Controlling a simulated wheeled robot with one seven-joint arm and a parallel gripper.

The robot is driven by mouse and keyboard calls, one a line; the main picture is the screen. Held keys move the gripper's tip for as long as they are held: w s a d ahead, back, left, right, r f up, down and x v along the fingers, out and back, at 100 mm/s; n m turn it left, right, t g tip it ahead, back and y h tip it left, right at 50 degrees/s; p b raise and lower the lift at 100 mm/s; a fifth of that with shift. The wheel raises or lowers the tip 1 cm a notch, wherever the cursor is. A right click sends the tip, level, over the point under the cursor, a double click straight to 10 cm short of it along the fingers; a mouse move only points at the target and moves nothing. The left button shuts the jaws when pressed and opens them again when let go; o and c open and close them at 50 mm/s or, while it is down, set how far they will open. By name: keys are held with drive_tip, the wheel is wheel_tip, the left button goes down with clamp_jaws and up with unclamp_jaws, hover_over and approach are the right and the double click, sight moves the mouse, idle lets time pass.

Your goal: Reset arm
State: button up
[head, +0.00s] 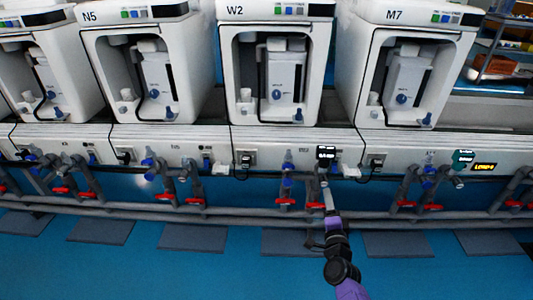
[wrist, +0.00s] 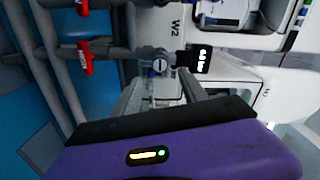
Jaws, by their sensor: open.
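My arm reaches up from the bottom of the head view, and my gripper (head: 326,186) is at the pipework under the unit marked W2 (head: 275,60). In the wrist view my gripper (wrist: 160,90) has its two grey fingers apart, with a grey pipe fitting (wrist: 158,65) beyond them. I see nothing held between the fingers. I cannot tell whether a finger touches the fitting. A small black display (wrist: 199,58) sits beside the fitting; it also shows in the head view (head: 326,153).
White units N5 (head: 135,60) and M7 (head: 408,60) flank W2. Grey pipes (head: 240,213) with several red valve handles (head: 285,202) run below the white ledge. The blue floor (head: 200,275) in front holds dark mats.

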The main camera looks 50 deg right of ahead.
drive_tip(key=s+a+r+n+t+y, duration=0.3)
drive_tip(key=a+r+n, duration=0.1)
drive_tip(key=a+n, duration=0.5)
drive_tip(key=s+a+r+n+t+y, duration=0.25)
drive_tip(key=a+r+n, duration=0.3)
drive_tip(key=a, duration=0.55)
drive_tip(key=s+a+r+n+g+y, duration=0.15)
drive_tip(key=s+a+n+y, duration=0.3)
drive_tip(key=s+a, duration=0.5)
drive_tip(key=s+a+r+n+g+y, duration=0.1)
drive_tip(key=s+a+r+n+y, duration=0.25)
drive_tip(key=s+a+n, duration=0.4)
wheel_tip(320, 180, up, 29)
drive_tip(key=a+m+p, duration=0.1)
drive_tip(key=a+p, duration=0.1)
drive_tip(key=p, duration=2.7)
drive_tip(key=shift+s+a+f, duration=0.15)
drive_tip(key=shift+s+f, duration=0.05)
drive_tip(key=shift+s, duration=0.1)
drive_tip(key=shift+m, duration=0.25)
